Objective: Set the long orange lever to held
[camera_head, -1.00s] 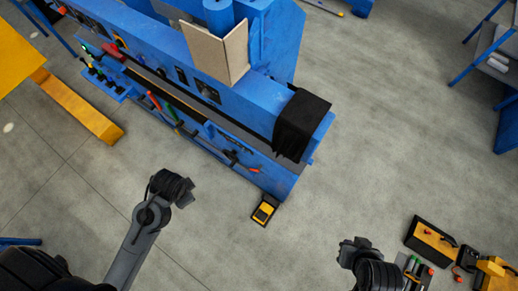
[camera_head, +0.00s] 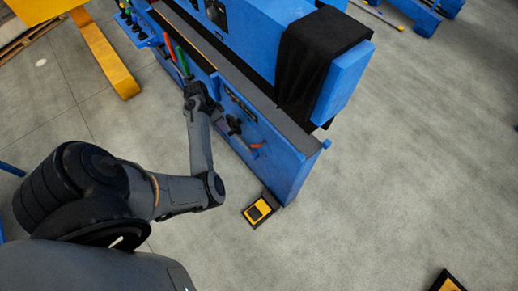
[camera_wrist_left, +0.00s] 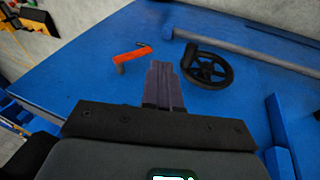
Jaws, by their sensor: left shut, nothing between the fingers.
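In the head view an orange-red lever (camera_head: 168,49) stands out from the blue machine's front beside a green lever (camera_head: 182,61). A smaller orange handle (camera_head: 257,145) sits near the machine's right end. The left wrist view shows an orange lever (camera_wrist_left: 132,55) on a blue surface; I cannot tell which of the two it is. My left gripper (camera_head: 190,90) is near the machine's front, below the green lever. In the left wrist view its fingers (camera_wrist_left: 163,72) are shut and empty, pointing between the orange lever and a black handwheel. My right gripper is out of view.
The black handwheel (camera_wrist_left: 206,65) is close to the left fingers' right side. A grey bar (camera_wrist_left: 240,45) runs behind it. A black cloth (camera_head: 310,60) hangs over the machine's end. A yellow-black box (camera_head: 261,209) lies on the floor.

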